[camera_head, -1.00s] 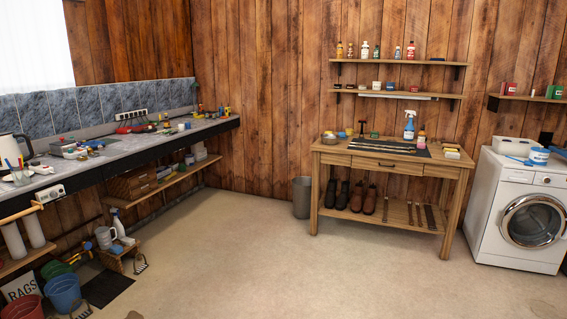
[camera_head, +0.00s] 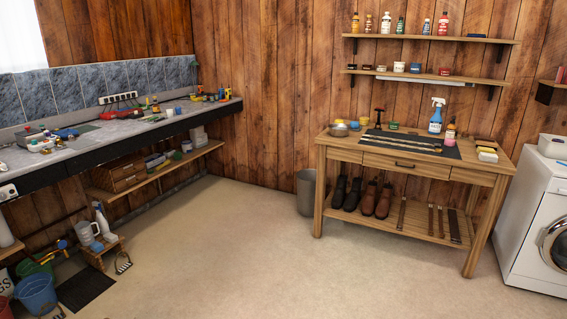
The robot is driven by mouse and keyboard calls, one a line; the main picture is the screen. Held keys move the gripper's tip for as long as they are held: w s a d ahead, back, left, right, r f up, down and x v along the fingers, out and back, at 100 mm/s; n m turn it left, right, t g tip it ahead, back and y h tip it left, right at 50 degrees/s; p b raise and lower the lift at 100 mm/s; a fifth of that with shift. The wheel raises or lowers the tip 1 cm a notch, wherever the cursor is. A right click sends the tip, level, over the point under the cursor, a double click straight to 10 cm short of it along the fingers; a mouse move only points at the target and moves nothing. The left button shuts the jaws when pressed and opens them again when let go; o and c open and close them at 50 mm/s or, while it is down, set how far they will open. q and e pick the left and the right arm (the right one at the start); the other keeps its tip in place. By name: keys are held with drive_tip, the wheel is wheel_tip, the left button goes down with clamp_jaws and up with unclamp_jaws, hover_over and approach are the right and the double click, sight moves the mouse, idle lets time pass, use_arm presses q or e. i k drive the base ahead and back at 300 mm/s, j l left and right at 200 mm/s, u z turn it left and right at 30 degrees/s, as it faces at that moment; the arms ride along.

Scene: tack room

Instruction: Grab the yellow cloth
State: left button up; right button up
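A small yellow piece (camera_head: 487,149) lies at the right end of the wooden workbench top (camera_head: 340,142), by pale block-like items; it may be the yellow cloth, but it is too small to tell. No other clear yellow cloth shows. Neither of my grippers is in view.
A dark mat (camera_head: 410,143) with long tools lies on the workbench, with a blue spray bottle (camera_head: 436,117) behind. Boots (camera_head: 377,198) stand on its lower shelf. A grey bin (camera_head: 306,192) stands left of it, a washing machine (camera_head: 540,215) right. The floor (camera_head: 240,250) between is clear.

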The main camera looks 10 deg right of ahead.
sight(483, 150)
drive_tip(key=i+l+z, duration=0.65)
drive_tip(key=i+z, duration=0.2)
drive_tip(key=i+l+z, duration=0.1)
drive_tip(key=i+z, duration=0.35)
drive_tip(key=i+u, duration=0.1)
drive_tip(key=i, duration=0.4)
drive_tip(key=i+l+u, duration=0.15)
drive_tip(key=i, duration=0.3)
drive_tip(key=i+l+u, duration=0.1)
drive_tip(key=i, duration=0.4)
drive_tip(key=i+l+u, duration=0.1)
drive_tip(key=i, duration=0.4)
drive_tip(key=i+l+u, duration=0.6)
drive_tip(key=i, duration=0.2)
drive_tip(key=z, duration=1.85)
drive_tip(key=j+z, duration=0.25)
drive_tip(key=z, duration=0.2)
drive_tip(key=i+j+z, duration=0.1)
drive_tip(key=j+z, duration=0.2)
drive_tip(key=z, duration=0.15)
drive_tip(key=j+z, duration=0.25)
drive_tip(key=z, duration=0.2)
